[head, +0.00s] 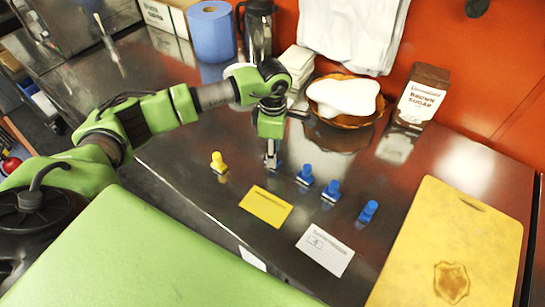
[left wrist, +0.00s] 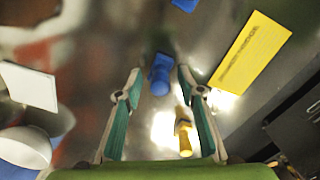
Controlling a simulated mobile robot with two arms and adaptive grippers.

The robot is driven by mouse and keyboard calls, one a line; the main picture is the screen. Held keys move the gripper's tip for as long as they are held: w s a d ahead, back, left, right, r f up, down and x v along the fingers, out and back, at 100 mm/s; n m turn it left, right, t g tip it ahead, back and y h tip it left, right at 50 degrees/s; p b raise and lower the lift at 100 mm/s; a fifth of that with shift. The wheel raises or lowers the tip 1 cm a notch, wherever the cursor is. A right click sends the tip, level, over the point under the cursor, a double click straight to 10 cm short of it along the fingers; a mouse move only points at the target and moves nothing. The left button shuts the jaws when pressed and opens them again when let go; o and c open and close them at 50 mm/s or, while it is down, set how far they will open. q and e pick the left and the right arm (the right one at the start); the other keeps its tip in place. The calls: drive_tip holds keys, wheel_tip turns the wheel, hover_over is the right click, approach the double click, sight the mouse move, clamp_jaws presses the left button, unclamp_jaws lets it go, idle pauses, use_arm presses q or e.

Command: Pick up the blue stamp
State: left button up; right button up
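My left gripper (head: 271,161) points down over the counter, just behind the yellow card. In the left wrist view its two fingers (left wrist: 158,78) are apart, with a blue stamp (left wrist: 160,78) between their tips. I cannot tell whether they touch it. In the head view this stamp is mostly hidden by the gripper. Three more blue stamps stand to the right: the nearest (head: 305,175), a middle one (head: 331,191) and a far right one (head: 368,211). A yellow stamp (head: 218,163) stands left of the gripper. My right gripper is not in view.
A yellow card (head: 266,207) and a white card (head: 325,249) lie in front of the stamps. A yellow cutting board (head: 440,240) is at right. Behind are a bowl (head: 343,120), a brown sugar bag (head: 421,97), a blue roll (head: 211,32) and a dark flask (head: 258,35).

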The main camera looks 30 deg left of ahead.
use_arm(q)
clamp_jaws()
drive_tip(key=shift+r, duration=0.1)
drive_tip(key=shift+r+b, duration=0.4)
drive_tip(key=shift+b, duration=0.1)
drive_tip(key=shift+s+d+r+b, duration=0.1)
drive_tip(key=shift+d+r+b, duration=0.1)
drive_tip(key=shift+r+b, duration=0.85)
drive_tip(key=s+d+r+b, duration=0.4)
drive_tip(key=s+d+r, duration=0.5)
drive_tip(key=d+r, duration=0.1)
drive_tip(key=shift+s, duration=0.15)
